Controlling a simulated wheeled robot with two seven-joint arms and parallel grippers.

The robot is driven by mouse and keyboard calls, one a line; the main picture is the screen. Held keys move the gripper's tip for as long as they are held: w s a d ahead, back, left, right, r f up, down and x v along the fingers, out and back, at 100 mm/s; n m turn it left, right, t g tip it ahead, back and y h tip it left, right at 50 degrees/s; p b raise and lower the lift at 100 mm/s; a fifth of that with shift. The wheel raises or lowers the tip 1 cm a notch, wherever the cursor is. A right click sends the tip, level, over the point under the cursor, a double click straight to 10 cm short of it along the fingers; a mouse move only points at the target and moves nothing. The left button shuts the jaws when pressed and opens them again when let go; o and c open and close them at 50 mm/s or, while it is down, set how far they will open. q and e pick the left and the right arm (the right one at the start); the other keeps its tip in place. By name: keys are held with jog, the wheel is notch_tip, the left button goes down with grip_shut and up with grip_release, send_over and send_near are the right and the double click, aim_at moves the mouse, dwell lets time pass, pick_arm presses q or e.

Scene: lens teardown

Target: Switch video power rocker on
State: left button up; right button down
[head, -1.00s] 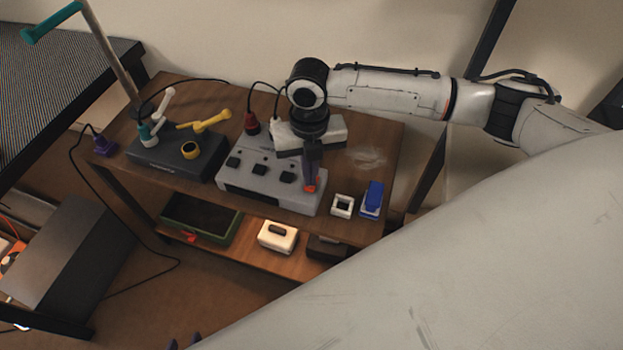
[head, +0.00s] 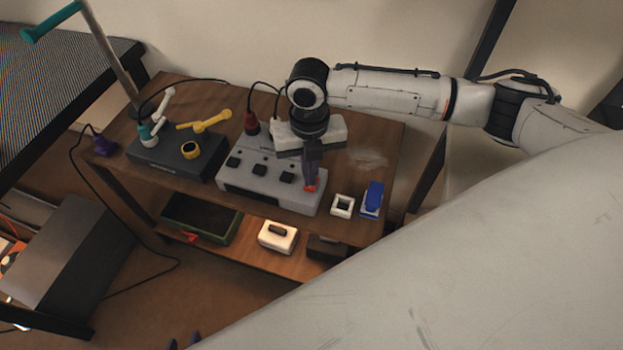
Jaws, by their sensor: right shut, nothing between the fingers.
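A grey switch box (head: 262,190) sits on the wooden table with several black rockers (head: 260,170) along its top. A red rocker (head: 312,187) is at its right end. Which rocker is labelled video power cannot be read from here. My right gripper (head: 311,182) points down, shut and empty, with its fingertips at the red rocker, touching it or just above it. The fingers partly hide the rocker, so its tilt cannot be told.
A black box (head: 172,160) with a yellow lever (head: 205,122) stands left of the switch box. A white square frame (head: 342,206) and a blue part (head: 372,198) lie to its right. A lower shelf holds a green tray (head: 200,220) and a white block (head: 277,236).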

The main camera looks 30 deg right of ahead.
jog(key=shift+f, duration=0.15)
dwell(0.3)
jog(key=shift+f, duration=0.7)
dwell(0.3)
notch_tip(320, 180, up, 2)
jog(key=shift+p, duration=0.95)
jog(key=shift+r+p, duration=0.7)
jog(key=shift+p, duration=0.05)
jog(key=shift+r+p, duration=0.3)
jog(key=shift+p, duration=0.05)
notch_tip(320, 180, up, 3)
jog(key=p, duration=0.3)
jog(key=shift+p, duration=0.3)
jog(key=shift+f, duration=0.1)
